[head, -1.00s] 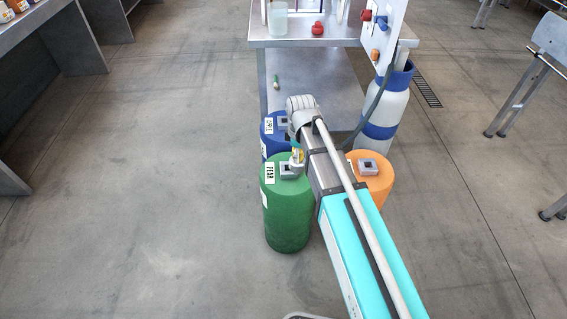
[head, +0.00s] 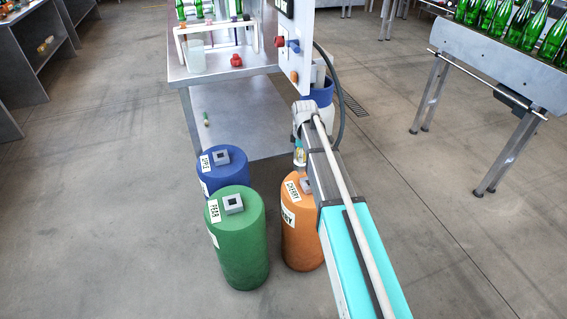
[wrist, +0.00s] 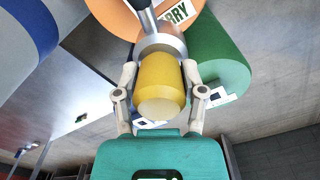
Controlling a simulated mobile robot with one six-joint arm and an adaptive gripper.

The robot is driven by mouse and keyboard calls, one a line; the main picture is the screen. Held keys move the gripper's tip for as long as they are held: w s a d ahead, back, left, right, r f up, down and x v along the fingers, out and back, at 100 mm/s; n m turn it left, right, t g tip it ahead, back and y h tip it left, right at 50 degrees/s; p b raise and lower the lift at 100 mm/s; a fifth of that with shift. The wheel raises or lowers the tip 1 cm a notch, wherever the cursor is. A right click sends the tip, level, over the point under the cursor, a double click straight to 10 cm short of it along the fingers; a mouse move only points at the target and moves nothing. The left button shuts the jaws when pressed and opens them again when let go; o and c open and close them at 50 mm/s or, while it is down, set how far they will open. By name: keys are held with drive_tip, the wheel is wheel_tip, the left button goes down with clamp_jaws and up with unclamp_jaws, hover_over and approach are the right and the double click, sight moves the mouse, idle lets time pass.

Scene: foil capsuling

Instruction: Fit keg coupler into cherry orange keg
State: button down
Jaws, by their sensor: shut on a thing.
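The orange keg (head: 299,246), labelled CHERRY, stands at the front right of the keg group in the head view. Its square grey fitting (head: 306,185) on top is partly hidden by my arm. My gripper (wrist: 160,75) is shut on the keg coupler (wrist: 161,88), a yellow body with a grey metal collar and a dark stem. In the head view the coupler (head: 300,155) hangs above the far side of the orange keg's top, apparently apart from the fitting. In the wrist view the orange keg (wrist: 115,18) lies behind the coupler, which hides its fitting.
A green PEAR keg (head: 240,250) and a blue keg (head: 226,176) stand close on the left. A steel bench (head: 215,75) and a white-and-blue cylinder (head: 318,95) are behind. A bottle conveyor (head: 500,60) is at right. Floor at left is clear.

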drive_tip(key=d, duration=0.1)
drive_tip(key=w+d, duration=0.1)
drive_tip(key=d, duration=0.2)
drive_tip(key=shift+w+d+f, duration=0.15)
drive_tip(key=shift+w+d, duration=0.15)
drive_tip(key=shift+w, duration=0.05)
drive_tip(key=shift+f, duration=0.15)
drive_tip(key=shift+f+b, duration=2.75)
drive_tip(key=shift+b, duration=0.25)
drive_tip(key=shift+f+b, duration=1.95)
drive_tip(key=shift+f, duration=0.05)
drive_tip(key=shift+c, duration=0.5)
unclamp_jaws()
drive_tip(key=shift+r, duration=0.25)
